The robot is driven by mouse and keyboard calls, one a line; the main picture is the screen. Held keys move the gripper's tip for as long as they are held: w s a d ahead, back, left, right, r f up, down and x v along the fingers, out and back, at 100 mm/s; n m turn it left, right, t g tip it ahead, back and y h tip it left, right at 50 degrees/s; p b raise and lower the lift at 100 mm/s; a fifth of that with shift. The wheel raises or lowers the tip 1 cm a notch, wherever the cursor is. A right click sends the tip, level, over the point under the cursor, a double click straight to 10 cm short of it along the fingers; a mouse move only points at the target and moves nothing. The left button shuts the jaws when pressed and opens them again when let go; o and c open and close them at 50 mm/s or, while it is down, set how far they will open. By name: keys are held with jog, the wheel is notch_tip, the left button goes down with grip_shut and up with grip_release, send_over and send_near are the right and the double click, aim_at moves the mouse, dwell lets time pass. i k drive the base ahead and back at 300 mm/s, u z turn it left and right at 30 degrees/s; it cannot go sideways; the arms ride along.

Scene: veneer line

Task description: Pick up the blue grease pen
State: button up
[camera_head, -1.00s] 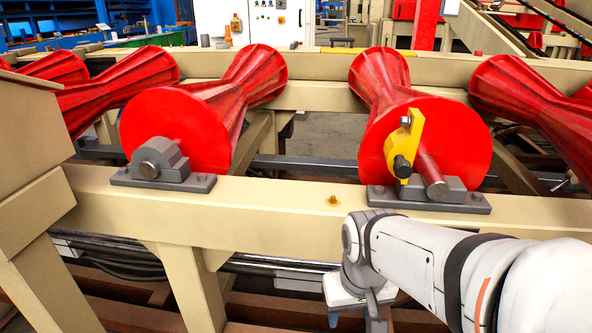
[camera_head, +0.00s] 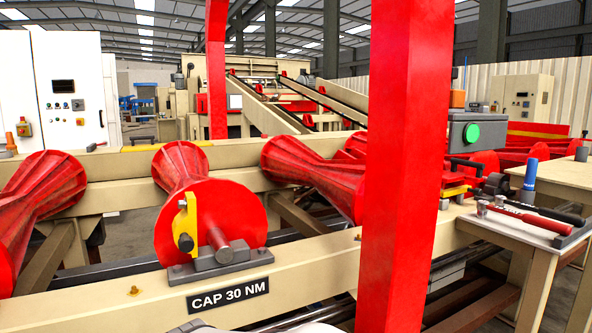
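A small blue upright cylinder (camera_head: 530,174), which looks like the blue grease pen, stands at the right on a light-topped bench (camera_head: 572,178). It is too small to make out in detail, and its lower end is partly hidden by the tools in front. My gripper is not in view. Only white parts of my arm show at the bottom edge, well below and left of the bench.
A red-handled tool (camera_head: 528,216) and a black-handled tool (camera_head: 545,211) lie at the bench's near side. A tall red post (camera_head: 404,150) stands left of the bench. Red rollers (camera_head: 208,212) on a beige frame (camera_head: 130,302) fill the left. A grey box with a green button (camera_head: 471,132) is behind.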

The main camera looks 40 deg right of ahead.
aim_at(532, 164)
jog(key=u, duration=0.1)
jog(key=k, duration=0.65)
jog(key=z, duration=2.55)
jog(key=k, duration=0.2)
jog(key=z, duration=1.6)
jog(key=i, duration=1.05)
jog(key=u, duration=0.1)
